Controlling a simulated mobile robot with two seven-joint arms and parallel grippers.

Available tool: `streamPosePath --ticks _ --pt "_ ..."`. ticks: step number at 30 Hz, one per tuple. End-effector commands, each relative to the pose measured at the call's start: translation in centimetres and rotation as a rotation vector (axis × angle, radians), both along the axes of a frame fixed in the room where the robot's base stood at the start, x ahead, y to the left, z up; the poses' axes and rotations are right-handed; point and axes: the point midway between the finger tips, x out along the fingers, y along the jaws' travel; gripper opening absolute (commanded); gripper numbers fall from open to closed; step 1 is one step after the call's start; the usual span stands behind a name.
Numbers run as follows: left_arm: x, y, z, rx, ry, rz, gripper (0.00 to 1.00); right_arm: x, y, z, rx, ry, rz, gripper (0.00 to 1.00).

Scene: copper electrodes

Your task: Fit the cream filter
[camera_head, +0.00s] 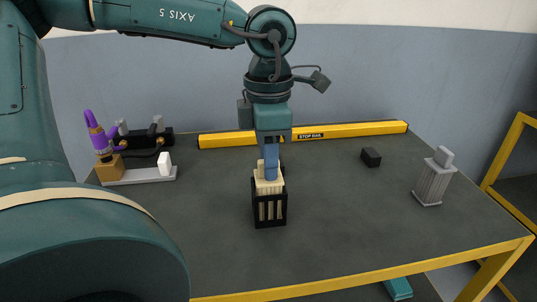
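The cream filter (262,187) stands upright inside a black slotted frame (284,209) in the middle of the table. Its cream ribs show through the frame's front slots, and its top sticks out above the rim. My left gripper (271,172) points straight down at the filter's top from above. One blue finger covers part of the cream handle; the other finger is hidden, so I cannot tell whether they are closed on it. How deep the filter sits is hard to judge. My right gripper is not in view.
A grey filter (434,180) stands at the right, with a small black block (371,157) nearby. A yellow stop rail (356,130) runs along the back. A grey plate (140,177) with purple-topped and black fittings is at the left. The table's front right is clear.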

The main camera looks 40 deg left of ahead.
Motion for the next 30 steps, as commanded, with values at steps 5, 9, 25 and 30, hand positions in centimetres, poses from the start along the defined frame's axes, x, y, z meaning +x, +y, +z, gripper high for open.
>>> streamPosePath --ticks 5,9,25,30 --pt "0.0 0.0 0.0 0.0 0.0 0.0 0.38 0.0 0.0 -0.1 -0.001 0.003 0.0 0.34" --pt "0.0 0.0 0.0 0.0 0.001 0.0 0.38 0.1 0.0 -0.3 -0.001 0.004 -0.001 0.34" --pt "0.1 0.0 10.0 0.002 -0.004 0.001 0.38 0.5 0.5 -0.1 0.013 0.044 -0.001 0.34" --pt "0.0 0.0 12.3 0.001 -0.002 0.002 0.38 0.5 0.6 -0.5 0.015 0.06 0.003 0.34"
